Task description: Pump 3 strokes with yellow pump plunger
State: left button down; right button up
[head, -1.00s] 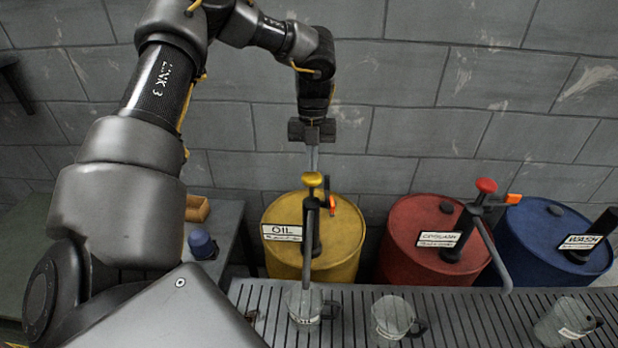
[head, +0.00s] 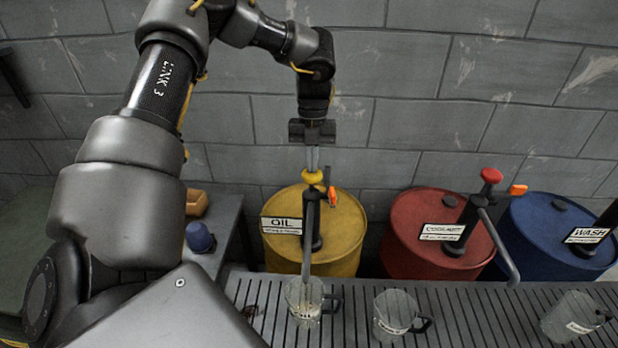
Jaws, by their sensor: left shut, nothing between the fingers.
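The yellow pump plunger (head: 313,177) tops the dark pump on the yellow drum labelled OIL (head: 345,235). My left gripper (head: 312,168) points straight down, shut and empty, with its fingertips at the top of the yellow knob; they look in contact. The pump's grey spout (head: 308,240) reaches down to a clear mug (head: 305,303) on the slatted bench. Something pale or yellowish shows in this mug. My right gripper is out of view.
A red drum (head: 420,215) with a red-topped pump (head: 491,175) and a blue drum (head: 545,225) stand to the right. More mugs (head: 395,315) (head: 570,318) stand on the slatted bench (head: 470,325). A blue-capped item (head: 200,237) is at left.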

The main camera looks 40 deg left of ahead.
pick_arm(q)
jog(key=shift+f+b, duration=1.2)
jog(key=shift+f, duration=0.3)
jog(key=shift+s+f, duration=0.1)
jog(key=shift+f, duration=0.15)
jog(key=shift+r, duration=0.4)
jog(key=shift+r+p, duration=1.85)
jog(key=shift+r, duration=1.35)
jog(key=shift+f, duration=0.15)
